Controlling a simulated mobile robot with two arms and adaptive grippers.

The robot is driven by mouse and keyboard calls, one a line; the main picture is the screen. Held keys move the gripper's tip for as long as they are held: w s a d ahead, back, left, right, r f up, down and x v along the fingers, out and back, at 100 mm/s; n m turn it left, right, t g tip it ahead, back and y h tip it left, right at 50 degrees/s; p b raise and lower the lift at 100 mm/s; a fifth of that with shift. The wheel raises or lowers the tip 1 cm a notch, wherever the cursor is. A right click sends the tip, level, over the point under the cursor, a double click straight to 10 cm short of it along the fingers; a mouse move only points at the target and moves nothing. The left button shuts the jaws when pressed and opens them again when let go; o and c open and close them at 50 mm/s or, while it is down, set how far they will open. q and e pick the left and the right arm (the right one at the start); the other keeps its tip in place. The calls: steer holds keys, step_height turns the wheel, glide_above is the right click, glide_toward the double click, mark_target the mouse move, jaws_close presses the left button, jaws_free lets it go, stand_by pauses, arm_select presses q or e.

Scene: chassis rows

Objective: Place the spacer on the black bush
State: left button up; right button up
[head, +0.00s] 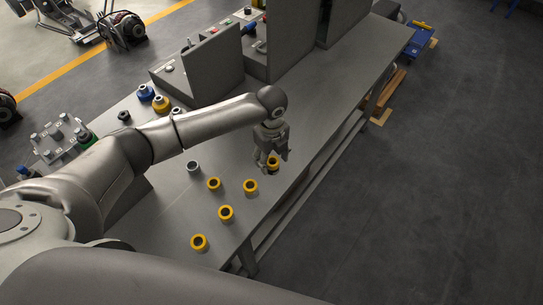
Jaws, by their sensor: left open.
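Several yellow ring-shaped parts with dark centres stand on the grey bench (180,215): a near one (199,242), one above it (226,213), one further up (214,184) and one to the right (250,186). Another yellow ring (273,163) is at the fingers of my left gripper (271,159), which points down, open, near the bench's right edge. The fingers partly hide this ring; I cannot tell if they touch it. A small grey ring (193,167) stands left of it. A small black part (124,116) lies further left. Which are the spacer and the black bush is unclear.
A blue ring part (146,92) and a yellow-and-blue one (160,103) stand behind my left arm. A grey fixture (62,138) is at the left. Upright grey panels (213,66) stand at the back. The bench is clear right of the panels.

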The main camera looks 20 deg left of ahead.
mark_target(272, 160)
arm_select(q)
step_height(272, 160, up, 13)
steer(key=b, duration=0.1)
stand_by(0.5)
stand_by(0.4)
